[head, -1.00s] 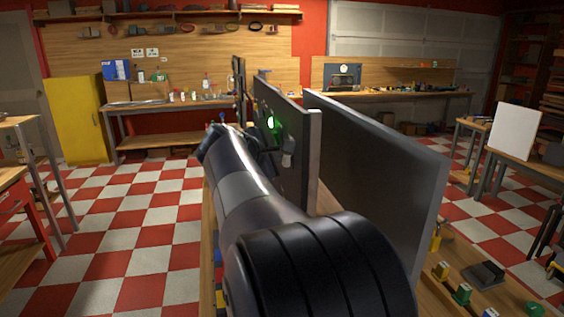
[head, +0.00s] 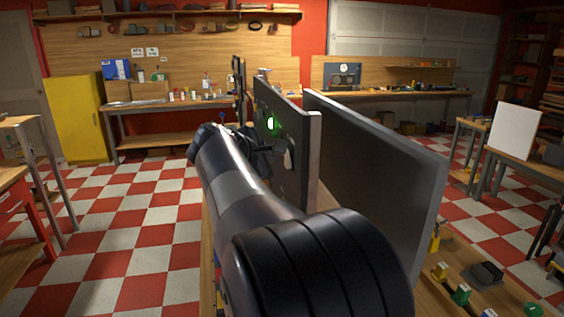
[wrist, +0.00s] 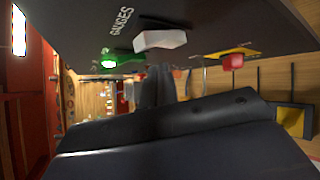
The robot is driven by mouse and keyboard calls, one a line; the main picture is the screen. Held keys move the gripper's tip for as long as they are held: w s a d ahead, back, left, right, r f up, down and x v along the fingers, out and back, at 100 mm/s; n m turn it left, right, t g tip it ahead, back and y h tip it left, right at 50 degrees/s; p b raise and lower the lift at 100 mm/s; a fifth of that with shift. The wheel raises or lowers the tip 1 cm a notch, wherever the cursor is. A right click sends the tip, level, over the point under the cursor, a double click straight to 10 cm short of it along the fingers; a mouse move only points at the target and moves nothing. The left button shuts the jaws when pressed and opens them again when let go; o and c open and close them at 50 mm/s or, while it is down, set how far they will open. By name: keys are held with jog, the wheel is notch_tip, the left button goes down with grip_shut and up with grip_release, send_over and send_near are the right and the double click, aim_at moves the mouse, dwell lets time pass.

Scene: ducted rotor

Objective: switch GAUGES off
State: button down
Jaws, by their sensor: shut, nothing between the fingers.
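The GAUGES label (wrist: 122,20) is on a dark panel, which stands edge-on in the head view (head: 313,160). Beside the label is a pale switch lever (wrist: 160,40); it also shows in the head view (head: 289,153). A green lamp (wrist: 108,63) glows next to it, and it is lit in the head view too (head: 272,123). My gripper (wrist: 155,82) is shut and empty, its dark fingers pointing along the panel close to the lever. I cannot tell whether they touch it. In the head view my arm hides most of the gripper.
A red button on a yellow plate (wrist: 233,62) is on the same panel. A large dark board (head: 375,170) stands right of the panel on the bench. Small coloured parts (head: 460,293) lie at the bench's right. The checkered floor at left is open.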

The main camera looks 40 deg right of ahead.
jog(key=a, duration=0.1)
jog(key=w+a+r+p, duration=0.2)
jog(key=a, duration=0.1)
jog(key=shift+w, duration=0.2)
dwell(0.3)
jog(key=shift+d, duration=0.1)
jog(key=a, duration=0.1)
jog(key=w+a+r, duration=0.1)
jog(key=a+p, duration=0.1)
jog(key=shift+w+r, duration=0.35)
jog(key=shift+w, duration=0.05)
dwell(0.5)
